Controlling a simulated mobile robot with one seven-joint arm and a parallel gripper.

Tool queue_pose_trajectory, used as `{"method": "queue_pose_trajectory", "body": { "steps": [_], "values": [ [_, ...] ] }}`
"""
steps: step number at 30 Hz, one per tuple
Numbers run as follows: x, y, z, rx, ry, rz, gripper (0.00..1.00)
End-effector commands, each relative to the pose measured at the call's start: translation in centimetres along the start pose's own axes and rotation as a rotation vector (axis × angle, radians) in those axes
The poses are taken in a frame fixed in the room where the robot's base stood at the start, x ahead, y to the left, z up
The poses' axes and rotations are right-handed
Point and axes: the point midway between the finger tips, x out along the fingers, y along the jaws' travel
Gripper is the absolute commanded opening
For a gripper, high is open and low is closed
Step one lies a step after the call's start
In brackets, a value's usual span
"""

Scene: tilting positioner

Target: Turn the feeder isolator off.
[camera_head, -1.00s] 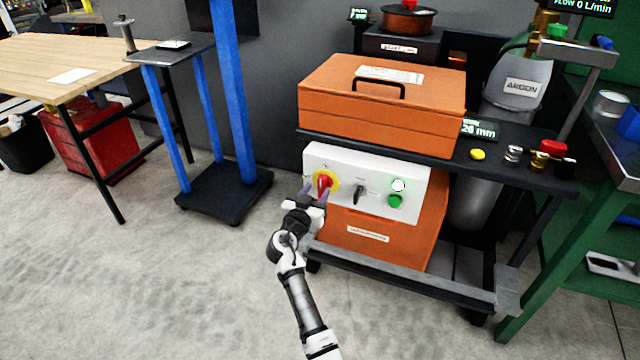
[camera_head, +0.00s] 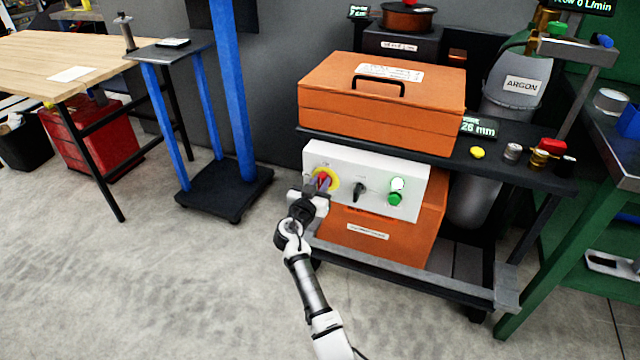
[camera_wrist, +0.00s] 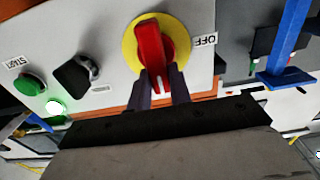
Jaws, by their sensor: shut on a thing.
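The feeder isolator is a red handle on a yellow disc (camera_head: 333,182) on the white panel of the orange unit. In the wrist view the red handle (camera_wrist: 149,45) stands roughly upright in the picture, and the OFF label (camera_wrist: 204,40) is to the right of the disc. My gripper (camera_head: 321,185) is at the isolator, partly hiding it in the head view. In the wrist view its two fingers are on either side of the handle's lower end, shut on it.
A black selector knob (camera_head: 360,190), a lit white lamp (camera_head: 397,184) and a green start button (camera_head: 394,199) sit right of the isolator. An orange case (camera_head: 380,110) rests on the shelf above. A cart with blue posts (camera_head: 232,100) stands left. The floor in front is clear.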

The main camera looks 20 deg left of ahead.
Motion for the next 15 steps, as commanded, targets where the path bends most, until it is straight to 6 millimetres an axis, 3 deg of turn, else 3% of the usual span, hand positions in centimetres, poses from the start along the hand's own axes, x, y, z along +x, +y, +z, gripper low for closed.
{"method": "queue_pose_trajectory", "body": {
  "steps": [8,15],
  "values": [
    [-0.01,-0.10,0.11,-0.038,0.000,0.000,0.00],
    [-0.01,-0.41,0.25,-0.176,0.001,0.000,0.00]
  ]
}}
